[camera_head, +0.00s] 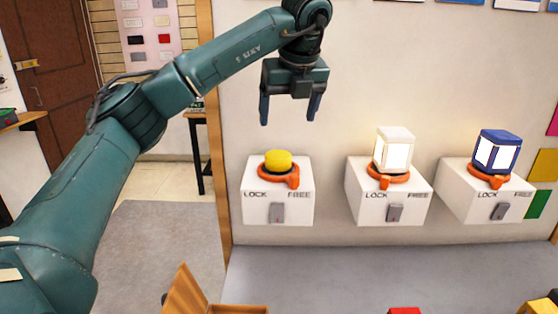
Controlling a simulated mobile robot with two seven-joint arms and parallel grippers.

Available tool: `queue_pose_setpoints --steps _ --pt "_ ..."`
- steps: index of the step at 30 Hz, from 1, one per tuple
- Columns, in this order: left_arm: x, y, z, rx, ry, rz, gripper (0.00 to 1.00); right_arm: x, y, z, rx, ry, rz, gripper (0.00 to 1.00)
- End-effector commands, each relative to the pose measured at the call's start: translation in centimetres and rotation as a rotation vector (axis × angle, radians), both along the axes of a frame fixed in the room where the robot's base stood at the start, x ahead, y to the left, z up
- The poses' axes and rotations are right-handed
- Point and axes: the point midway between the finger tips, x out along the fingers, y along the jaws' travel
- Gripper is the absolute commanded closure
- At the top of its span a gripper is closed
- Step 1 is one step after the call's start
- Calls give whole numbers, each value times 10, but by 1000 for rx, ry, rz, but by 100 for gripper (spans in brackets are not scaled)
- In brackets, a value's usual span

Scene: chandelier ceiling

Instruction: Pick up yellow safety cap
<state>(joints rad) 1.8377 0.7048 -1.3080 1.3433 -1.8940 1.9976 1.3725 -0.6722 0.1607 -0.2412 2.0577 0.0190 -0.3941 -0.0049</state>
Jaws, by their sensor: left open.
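The yellow safety cap (278,159) sits in an orange ring (291,181) on top of the left white box (277,207). The box front reads LOCK and FREE above a small grey switch (277,213). My left gripper (288,120) points down with its two fingers spread apart and nothing between them. In the picture it is above the yellow cap, apart from it. My right gripper is not in view.
Two more white boxes to the right carry a white lit lamp (393,150) and a blue lit lamp (496,152) in orange rings. A wooden box (186,295) and a red object (405,311) are at the bottom edge. The grey surface (350,275) in front is mostly clear.

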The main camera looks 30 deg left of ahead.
Motion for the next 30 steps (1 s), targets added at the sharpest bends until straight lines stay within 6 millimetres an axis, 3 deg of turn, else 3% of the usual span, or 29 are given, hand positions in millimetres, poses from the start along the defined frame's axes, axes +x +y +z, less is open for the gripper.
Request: queue_pose_setpoints --steps 9,17,21,30 --pt "14 17 -53 -1 4 -3 21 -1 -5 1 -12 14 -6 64" --pt "17 23 -72 -2 3 -5 21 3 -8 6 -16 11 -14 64" --pt "16 32 -91 -1 5 -4 21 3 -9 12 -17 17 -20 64" --pt "22 38 -117 -3 2 -7 21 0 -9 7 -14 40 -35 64"
